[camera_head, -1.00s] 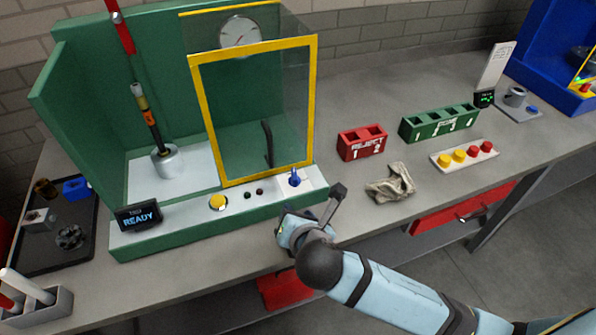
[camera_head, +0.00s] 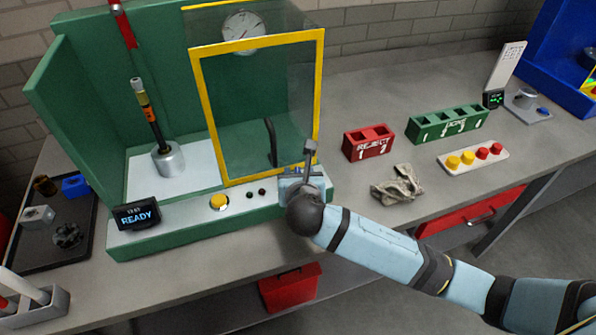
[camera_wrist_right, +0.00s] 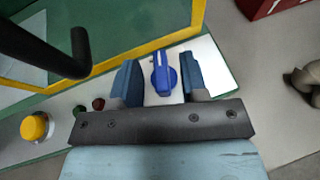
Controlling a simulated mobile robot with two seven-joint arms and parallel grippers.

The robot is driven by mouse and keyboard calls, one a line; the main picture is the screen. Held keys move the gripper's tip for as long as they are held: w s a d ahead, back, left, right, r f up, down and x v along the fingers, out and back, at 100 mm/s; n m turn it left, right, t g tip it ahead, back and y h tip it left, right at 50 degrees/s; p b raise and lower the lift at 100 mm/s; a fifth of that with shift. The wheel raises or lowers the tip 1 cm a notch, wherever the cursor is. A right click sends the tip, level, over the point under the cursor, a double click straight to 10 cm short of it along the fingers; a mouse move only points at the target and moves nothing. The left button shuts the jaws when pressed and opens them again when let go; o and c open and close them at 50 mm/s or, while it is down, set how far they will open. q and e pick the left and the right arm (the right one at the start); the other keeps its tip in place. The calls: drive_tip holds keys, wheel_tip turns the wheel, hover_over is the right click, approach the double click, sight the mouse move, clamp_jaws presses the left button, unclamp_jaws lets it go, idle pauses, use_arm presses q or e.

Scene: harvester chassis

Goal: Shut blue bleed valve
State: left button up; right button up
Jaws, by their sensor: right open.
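The blue bleed valve (camera_wrist_right: 164,72) is a small blue knob on a white plate (camera_wrist_right: 215,72) at the right end of the green test rig's front ledge. In the right wrist view it stands between the two fingers of my right gripper (camera_wrist_right: 160,82), which is open, with a gap on each side of the knob. In the head view my right gripper (camera_head: 305,170) is over the right end of the ledge and hides the valve. My left gripper is not in view.
A yellow-framed clear door (camera_head: 208,115) with a black handle (camera_wrist_right: 80,50) stands just behind the valve. A yellow button (camera_head: 219,202) and a READY display (camera_head: 137,215) sit left along the ledge. A red REJECT rack (camera_head: 369,143) and a rag (camera_head: 398,184) lie to the right.

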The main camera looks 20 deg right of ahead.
drive_tip(key=shift+x, duration=1)
clamp_jaws()
drive_tip(key=shift+r+p, duration=0.2)
drive_tip(key=shift+p, duration=0.2)
drive_tip(key=n+y+p, duration=0.2)
drive_tip(key=y+p, duration=0.1)
drive_tip(key=p, duration=0.1)
drive_tip(key=shift+n+t, duration=0.3)
drive_tip(key=shift+n, duration=0.1)
drive_tip(key=shift+f+y, duration=0.15)
drive_tip(key=shift+y, duration=0.25)
